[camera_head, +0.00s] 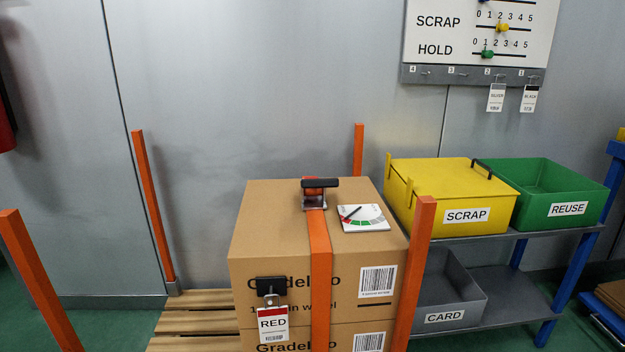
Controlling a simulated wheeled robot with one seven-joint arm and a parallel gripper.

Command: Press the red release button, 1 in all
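A metal strap buckle (314,202) sits on top of the upper cardboard box (265,222), at the upper end of an orange strap (320,265) that runs down the box front. The buckle has a black lever or bar (321,183) across it. A small red-orange part (312,190) shows just under the bar; it may be the red release button, but the bar partly hides it and I cannot tell whether it is pressed. My gripper is not in view.
A gauge card (363,218) lies right of the buckle. Orange posts (412,270) stand around the wooden pallet (190,320). A RED tag (272,323) hangs on the box front. A yellow SCRAP bin (430,195) and green REUSE bin (560,185) stand right. Space above the box is clear.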

